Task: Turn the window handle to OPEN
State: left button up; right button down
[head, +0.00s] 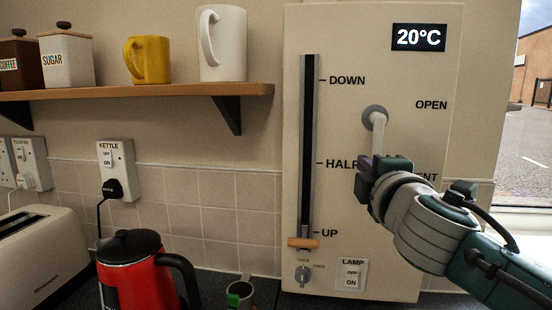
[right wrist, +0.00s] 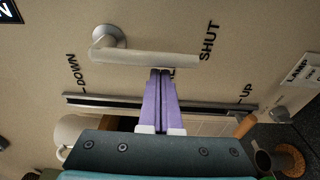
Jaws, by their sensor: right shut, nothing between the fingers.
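The window handle (head: 378,138) is a pale lever on a round grey base, mounted on a beige panel (head: 345,40). Its lever hangs down from the base, away from the OPEN label (head: 431,105) at its upper right. In the right wrist view the handle (right wrist: 150,54) points towards the SHUT label (right wrist: 209,41). My right gripper (right wrist: 160,73) is shut and empty, its purple fingertips beside the lever near its free end, on the slider side. I cannot tell whether they touch. In the head view the gripper (head: 366,165) hides the lever's lower end. My left gripper is not in view.
A slider track (head: 309,140) with an orange knob (head: 303,243) at UP runs left of the handle. A lamp switch (head: 351,274) and small lock knob (head: 302,274) sit below. A red kettle (head: 132,270), toaster (head: 40,255) and mug shelf (head: 140,91) are farther left.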

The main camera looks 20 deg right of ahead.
jog(key=shift+s+d+f+n+p, duration=0.1)
jog(key=shift+s+d+n+p, duration=0.3)
jog(key=shift+n+p, duration=0.35)
dwell(0.3)
jog(key=shift+s+d+r+n+g+h+p, duration=0.25)
jog(key=shift+s+d+r+n+g+p, duration=0.6)
jog(key=shift+n+p, duration=1.55)
jog(key=shift+s+d+r+n+h+p, duration=0.2)
jog(key=shift+s+d+r+n+p, duration=0.35)
jog(key=shift+d+r+n+p, duration=1.3)
jog(key=shift+s+d+r+n+g+h+p, duration=0.2)
jog(key=shift+s+d+n+g+p, duration=0.45)
jog(key=shift+n+p, duration=2.3)
jog(key=shift+d+m+p, duration=0.25)
jog(key=shift+d+p, duration=0.05)
jog(key=shift+f, duration=0.15)
